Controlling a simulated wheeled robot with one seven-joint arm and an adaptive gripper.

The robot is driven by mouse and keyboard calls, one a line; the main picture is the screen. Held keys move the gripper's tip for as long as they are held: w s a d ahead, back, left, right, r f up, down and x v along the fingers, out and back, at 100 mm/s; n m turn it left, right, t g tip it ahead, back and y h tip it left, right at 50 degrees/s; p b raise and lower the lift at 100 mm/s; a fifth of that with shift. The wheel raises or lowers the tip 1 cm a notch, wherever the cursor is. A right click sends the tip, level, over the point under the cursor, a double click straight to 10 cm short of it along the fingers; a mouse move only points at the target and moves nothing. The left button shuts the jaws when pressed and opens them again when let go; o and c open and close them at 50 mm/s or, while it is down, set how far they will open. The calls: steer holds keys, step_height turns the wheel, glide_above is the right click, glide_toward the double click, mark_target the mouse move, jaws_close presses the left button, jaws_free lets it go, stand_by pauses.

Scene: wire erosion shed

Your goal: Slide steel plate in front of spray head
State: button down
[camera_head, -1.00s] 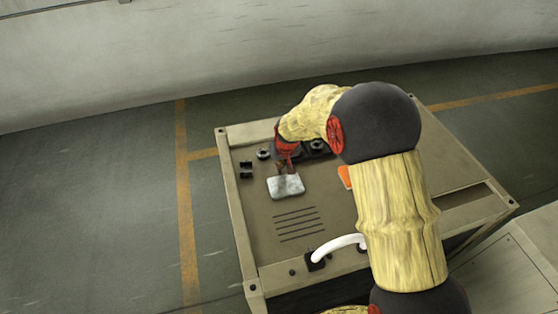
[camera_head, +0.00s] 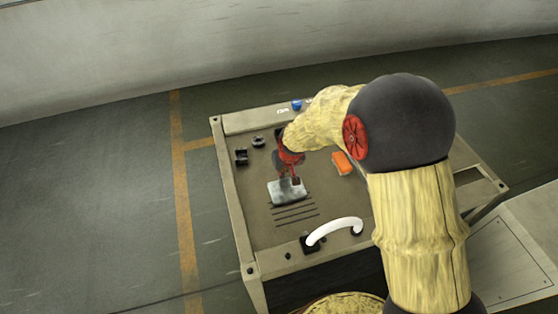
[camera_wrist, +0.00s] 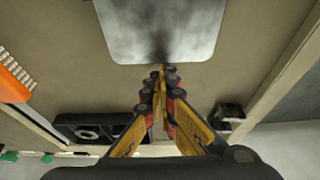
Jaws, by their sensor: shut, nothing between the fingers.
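The steel plate (camera_head: 285,192) is a pale grey, rounded square lying flat on the bench top. Its front edge reaches the dark slots. In the wrist view the plate (camera_wrist: 165,25) fills the top centre, with a dark smudge near its close edge. My gripper (camera_head: 289,181) is shut and empty, tips down at the plate's far edge; in the wrist view its tips (camera_wrist: 163,69) are close to that edge, contact unclear. I cannot identify the spray head for certain. A white curved tube (camera_head: 335,229) with black end mounts stands at the bench's front, beyond the slots.
An orange brush (camera_head: 343,163) lies right of my gripper. Small black blocks (camera_head: 241,157) and a dark ring (camera_head: 257,141) sit at the far left. The bench (camera_head: 232,192) has raised edges. Dark slots (camera_head: 295,214) lie between the plate and the tube.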

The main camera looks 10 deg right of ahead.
mark_target(285, 180)
steer(key=s, duration=0.2)
steer(key=s+d, duration=0.1)
steer(key=s, duration=0.4)
steer(key=shift+s+d+f+p, duration=0.15)
steer(key=shift+d+f+p, duration=0.05)
steer(key=shift+d+p, duration=0.1)
steer(key=w, duration=0.2)
steer(key=w+a, duration=0.1)
steer(key=w, duration=0.1)
steer(key=shift+w, duration=0.15)
steer(key=p+v, duration=0.2)
steer(key=v, duration=0.8)
